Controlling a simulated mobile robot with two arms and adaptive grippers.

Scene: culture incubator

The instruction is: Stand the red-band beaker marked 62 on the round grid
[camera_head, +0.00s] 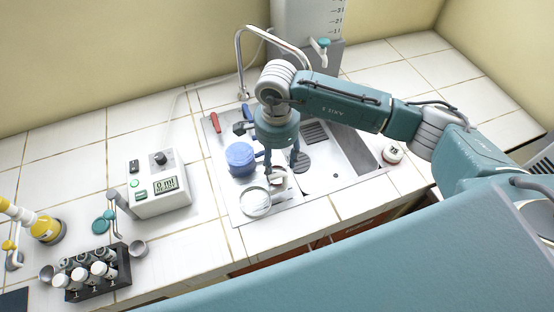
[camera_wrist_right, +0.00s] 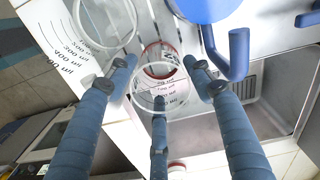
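A small clear beaker with a red band (camera_wrist_right: 160,50) stands among the fingers of my right gripper (camera_wrist_right: 160,75); no 62 is readable on it. In the head view the small beaker (camera_head: 278,183) is on the sink unit's front left, partly hidden by the right gripper (camera_head: 281,170). The fingers look spread around it, with a small gap on the right side. A dark round grid (camera_head: 303,162) shows in the sink area, just right of the fingers. My left gripper is out of view.
A larger clear beaker (camera_head: 256,203) stands close in front and left. A blue jug (camera_head: 241,157) is close behind and left. The faucet (camera_head: 240,60) arches behind. A round white-topped, red-edged item (camera_head: 393,152) with dark marking sits to the right. A display device (camera_head: 157,184) stands left.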

